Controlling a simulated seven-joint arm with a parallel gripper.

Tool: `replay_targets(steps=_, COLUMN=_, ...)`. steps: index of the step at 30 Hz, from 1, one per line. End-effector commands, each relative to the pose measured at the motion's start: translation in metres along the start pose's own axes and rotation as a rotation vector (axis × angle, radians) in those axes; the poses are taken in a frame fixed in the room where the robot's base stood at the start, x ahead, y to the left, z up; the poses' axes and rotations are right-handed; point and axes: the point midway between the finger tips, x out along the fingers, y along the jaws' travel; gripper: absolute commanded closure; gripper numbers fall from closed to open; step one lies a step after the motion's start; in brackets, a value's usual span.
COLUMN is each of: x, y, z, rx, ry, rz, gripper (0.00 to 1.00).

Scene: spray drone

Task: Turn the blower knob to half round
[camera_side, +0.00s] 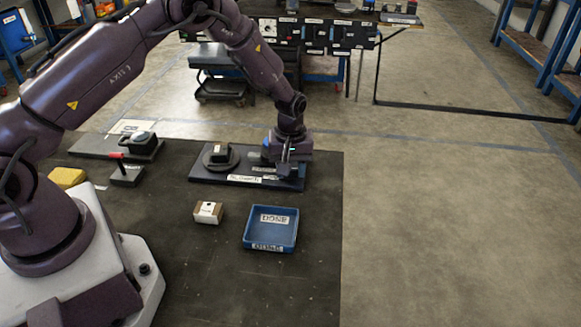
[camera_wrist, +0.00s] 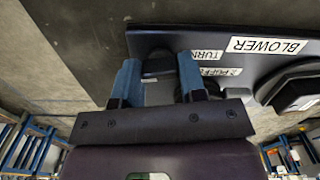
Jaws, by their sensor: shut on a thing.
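The dark blower panel (camera_side: 236,179) lies on the bench, and its BLOWER label (camera_wrist: 267,46) shows upside down in the wrist view. My gripper (camera_side: 285,172) points down over the panel's right end. In the wrist view its two blue fingers (camera_wrist: 158,76) stand on either side of a dark knob (camera_wrist: 158,66) on a grey round base, and they are shut on it. The knob's lower part is hidden by my gripper, and its exact angle is hard to tell. A TURN label (camera_wrist: 207,56) lies beside it.
A round dark base with a block on top (camera_side: 220,155) stands left of my gripper on the panel. A blue tray (camera_side: 271,244) and a small white-topped box (camera_side: 208,212) lie in front. A red-handled device (camera_side: 126,173) and a yellow block (camera_side: 67,178) lie left.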

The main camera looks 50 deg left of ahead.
Motion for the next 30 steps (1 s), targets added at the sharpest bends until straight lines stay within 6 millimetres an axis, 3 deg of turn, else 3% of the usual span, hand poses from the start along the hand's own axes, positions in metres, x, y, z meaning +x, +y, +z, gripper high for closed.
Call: replay_targets(steps=30, x=-0.0014, y=0.0000, z=0.0003, rx=0.966, ry=-0.002, rz=0.000, gripper=0.85)
